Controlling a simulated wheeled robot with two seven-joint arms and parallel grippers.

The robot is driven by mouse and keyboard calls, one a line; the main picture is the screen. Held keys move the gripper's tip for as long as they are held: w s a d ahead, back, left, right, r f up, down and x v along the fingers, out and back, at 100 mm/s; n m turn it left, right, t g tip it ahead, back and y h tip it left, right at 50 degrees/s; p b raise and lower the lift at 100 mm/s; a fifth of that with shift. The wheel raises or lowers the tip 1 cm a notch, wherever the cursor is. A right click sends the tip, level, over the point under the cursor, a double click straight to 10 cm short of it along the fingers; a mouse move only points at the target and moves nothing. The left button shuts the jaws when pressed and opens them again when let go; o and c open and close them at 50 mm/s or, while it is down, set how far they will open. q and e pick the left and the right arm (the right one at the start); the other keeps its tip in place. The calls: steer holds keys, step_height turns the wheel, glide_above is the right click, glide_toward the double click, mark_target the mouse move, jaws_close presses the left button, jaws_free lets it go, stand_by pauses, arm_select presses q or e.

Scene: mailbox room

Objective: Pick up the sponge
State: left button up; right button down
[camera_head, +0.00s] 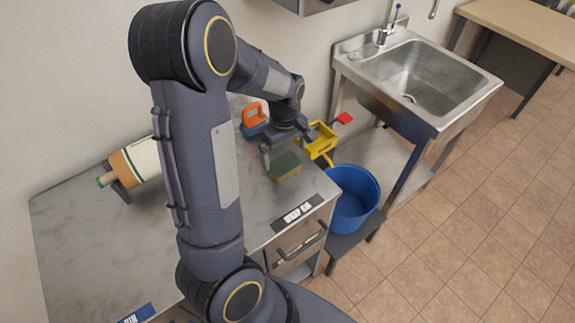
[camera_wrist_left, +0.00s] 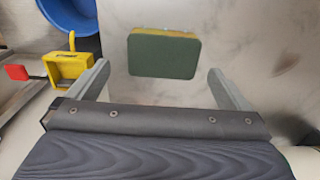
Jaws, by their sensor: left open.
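The sponge (camera_head: 285,166) is a small block with a dark green top and a yellow side. It lies flat on the grey counter near its right front part, and in the left wrist view the sponge (camera_wrist_left: 164,55) sits ahead of the fingers, between their lines. My left gripper (camera_head: 287,150) is open and empty above the counter, just behind the sponge in the head view. In the left wrist view both fingers of the left gripper (camera_wrist_left: 160,82) are spread wide, and the sponge is apart from them. My right gripper is not in view.
An orange-handled blue tool (camera_head: 254,118) stands behind the gripper. A yellow container (camera_head: 318,141) is at the counter's right edge, near a blue bucket (camera_head: 352,199) and a steel sink (camera_head: 420,80). A bottle-like roll (camera_head: 140,162) lies left. Counter around the sponge is clear.

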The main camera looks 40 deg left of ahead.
mark_target(285, 163)
arm_select(q)
steer(key=f, duration=0.5)
steer(key=shift+s+d+p, duration=0.1)
steer(key=shift+s+p, duration=0.1)
steer(key=shift+p, duration=0.1)
steer(key=c, duration=1)
steer(key=shift+r, duration=0.4)
step_height(285, 163, up, 3)
steer(key=shift+f, duration=0.2)
steer(key=s+d+r, duration=0.9)
steer(key=d, duration=0.1)
steer(key=shift+s+d+r+b, duration=0.15)
steer(key=shift+d+r+b, duration=0.15)
steer(key=shift+b, duration=0.15)
